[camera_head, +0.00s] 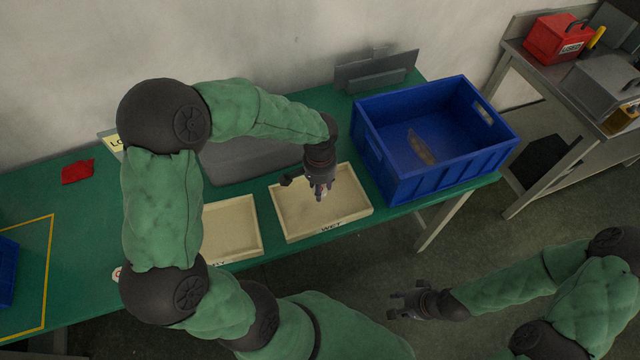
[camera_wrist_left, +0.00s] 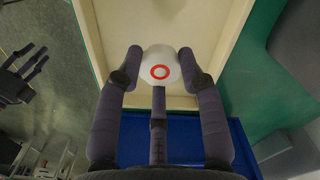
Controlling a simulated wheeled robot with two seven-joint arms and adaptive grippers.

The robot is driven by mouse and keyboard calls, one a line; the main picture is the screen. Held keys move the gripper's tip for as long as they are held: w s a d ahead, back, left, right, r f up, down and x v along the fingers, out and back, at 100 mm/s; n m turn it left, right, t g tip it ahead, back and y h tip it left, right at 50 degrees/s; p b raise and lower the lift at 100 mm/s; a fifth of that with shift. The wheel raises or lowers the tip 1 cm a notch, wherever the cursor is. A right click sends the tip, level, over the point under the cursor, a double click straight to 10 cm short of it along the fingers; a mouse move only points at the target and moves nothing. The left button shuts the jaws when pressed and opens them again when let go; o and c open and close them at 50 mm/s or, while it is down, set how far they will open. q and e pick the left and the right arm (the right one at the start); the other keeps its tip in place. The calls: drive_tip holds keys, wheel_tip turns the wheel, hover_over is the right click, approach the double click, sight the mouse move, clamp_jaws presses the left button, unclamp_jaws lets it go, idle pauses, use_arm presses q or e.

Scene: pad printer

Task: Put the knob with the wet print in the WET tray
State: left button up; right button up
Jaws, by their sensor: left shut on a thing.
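The knob (camera_wrist_left: 161,72) is white with a red ring printed on its face. My left gripper (camera_head: 321,192) is shut on it, with fingers on both sides of it in the left wrist view (camera_wrist_left: 160,75). In the head view the knob is mostly hidden by the fingers. The gripper points down over the cream WET tray (camera_head: 348,218), whose floor shows behind the knob in the wrist view. I cannot tell the exact gap to the floor. My right gripper (camera_head: 398,303) is open and empty, over the floor in front of the table.
A second cream tray (camera_head: 258,226) stands left of the WET tray, partly behind my left arm. A deep blue crate (camera_head: 455,172) stands close on the right. A grey panel stand (camera_head: 376,75) is behind. The green table (camera_head: 60,205) has free room at left.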

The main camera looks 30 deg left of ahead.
use_arm(q)
drive_tip(key=shift+f+b, duration=1.45)
drive_tip(key=shift+f, duration=0.8)
drive_tip(key=shift+f, duration=0.3)
drive_tip(key=o, duration=0.8)
drive_tip(key=shift+r, duration=0.1)
drive_tip(key=shift+r+p, duration=2.25)
drive_tip(key=shift+r, duration=0.75)
drive_tip(key=shift+f, duration=0.1)
